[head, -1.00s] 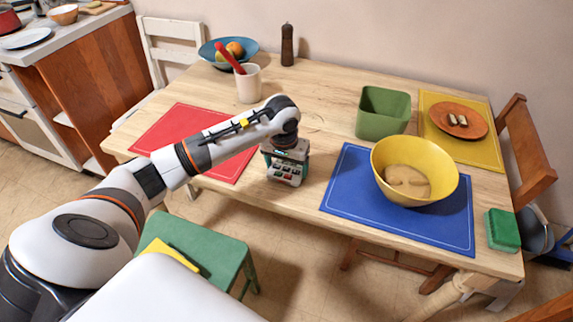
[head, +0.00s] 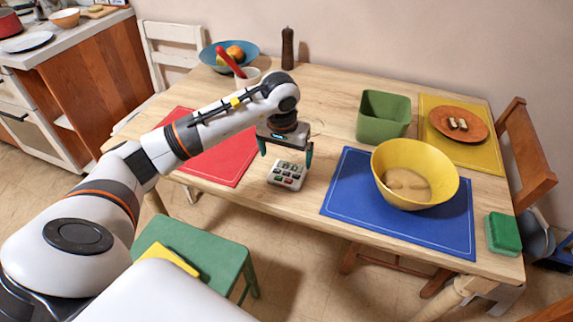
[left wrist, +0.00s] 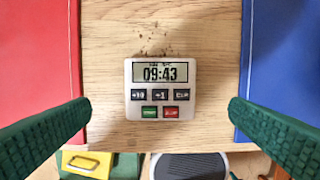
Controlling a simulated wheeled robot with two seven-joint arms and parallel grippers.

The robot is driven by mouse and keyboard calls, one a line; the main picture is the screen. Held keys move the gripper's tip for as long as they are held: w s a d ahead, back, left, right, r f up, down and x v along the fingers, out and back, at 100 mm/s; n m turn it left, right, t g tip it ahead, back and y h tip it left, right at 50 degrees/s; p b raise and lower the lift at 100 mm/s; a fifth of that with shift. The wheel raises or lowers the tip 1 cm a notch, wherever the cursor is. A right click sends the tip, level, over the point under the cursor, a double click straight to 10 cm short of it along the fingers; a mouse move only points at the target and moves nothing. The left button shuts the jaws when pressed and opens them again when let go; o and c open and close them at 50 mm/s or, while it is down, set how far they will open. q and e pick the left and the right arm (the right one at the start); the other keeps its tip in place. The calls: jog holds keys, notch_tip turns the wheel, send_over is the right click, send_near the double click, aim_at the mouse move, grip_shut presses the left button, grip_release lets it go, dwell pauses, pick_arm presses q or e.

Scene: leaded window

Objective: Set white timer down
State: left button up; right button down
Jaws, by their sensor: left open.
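The white timer (head: 287,174) lies on the bare wood of the table between the red mat and the blue mat. In the left wrist view the timer (left wrist: 160,88) lies face up, its display reading 09:43 above dark, green and red buttons. My left gripper (head: 287,153) is above the timer, its fingers spread wide and apart from it. In the left wrist view the two green fingers of the left gripper (left wrist: 158,125) stand at either side with a clear gap to the timer. My right gripper is in neither view.
The red mat (head: 228,160) lies left of the timer and the blue mat (head: 340,195) right, under a yellow bowl (head: 415,165). A white cup (head: 246,80), a green bin (head: 383,118) and a green sponge (head: 503,233) also stand on the table. A green stool (head: 200,240) is in front.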

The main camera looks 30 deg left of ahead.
pick_arm(q)
jog(key=r, duration=0.5)
jog(key=shift+s+d+r, duration=0.1)
jog(key=shift+s, duration=0.25)
